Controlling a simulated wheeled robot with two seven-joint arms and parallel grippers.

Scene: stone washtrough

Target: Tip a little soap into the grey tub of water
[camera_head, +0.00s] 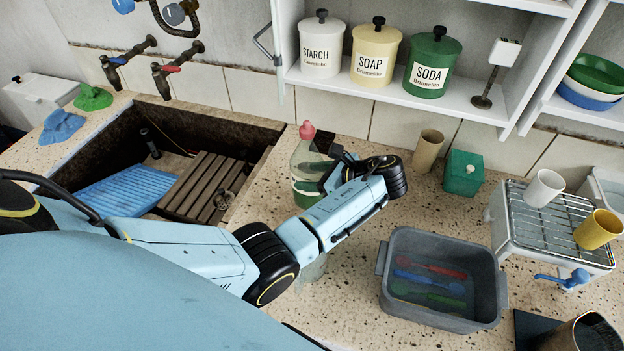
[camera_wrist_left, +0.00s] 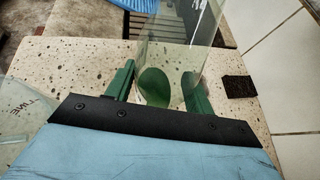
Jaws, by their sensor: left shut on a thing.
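A clear bottle (camera_head: 303,165) with a red cap and green liquid stands upright, or nearly so, beside the sink. My left gripper (camera_head: 324,176) is shut on it from the right. In the left wrist view, the clear bottle wall (camera_wrist_left: 178,40) rises between my two green fingers (camera_wrist_left: 160,86). I cannot tell if its base touches the worktop. The grey tub (camera_head: 383,290) stands apart, to the lower right, holding water with red, blue and green utensils (camera_head: 432,282) in it. A lidded cream canister marked SOAP (camera_head: 374,55) is on the shelf. My right gripper is not in view.
The sink (camera_head: 225,128) lies left of the bottle. A brown cup (camera_head: 428,150) and green box (camera_head: 463,174) stand behind the tub, a wire rack (camera_head: 530,225) with cups to its right. A clear vessel (camera_head: 313,269) stands partly under my left arm.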

